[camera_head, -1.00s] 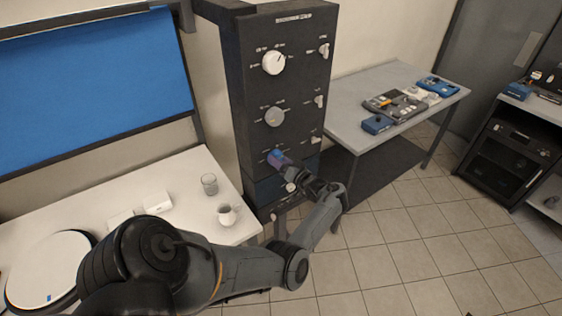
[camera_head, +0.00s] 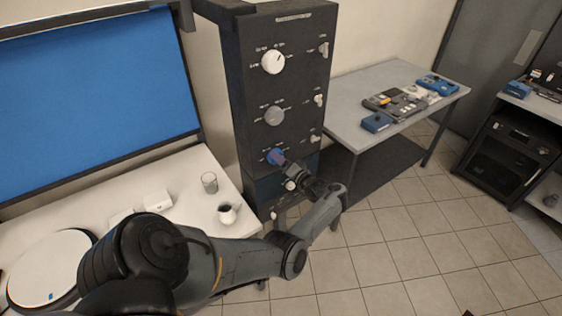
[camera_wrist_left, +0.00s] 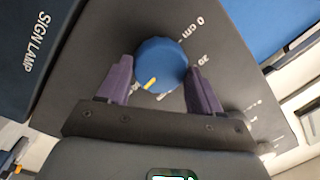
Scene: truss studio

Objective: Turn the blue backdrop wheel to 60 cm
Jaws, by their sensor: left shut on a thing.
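The blue backdrop wheel (camera_head: 275,156) is the lowest of the round knobs on the front of a dark control cabinet. In the left wrist view the wheel (camera_wrist_left: 160,62) carries a yellow pointer mark directed to the lower left. A "0 cm" label and a "20" show to its right; labels near the pointer are partly hidden and I cannot read them. My left gripper (camera_wrist_left: 158,88) is shut on the wheel, one purple finger on each side. The left gripper also shows at the cabinet in the head view (camera_head: 282,164). The blue backdrop (camera_head: 95,85) hangs at the left.
The dark cabinet (camera_head: 305,90) also bears a white knob (camera_head: 273,62), a grey knob (camera_head: 274,116) and several toggle switches. A white table (camera_head: 180,215) at the left holds a glass (camera_head: 209,183), a mug (camera_head: 227,214) and a turntable. A grey table (camera_head: 350,100) stands right.

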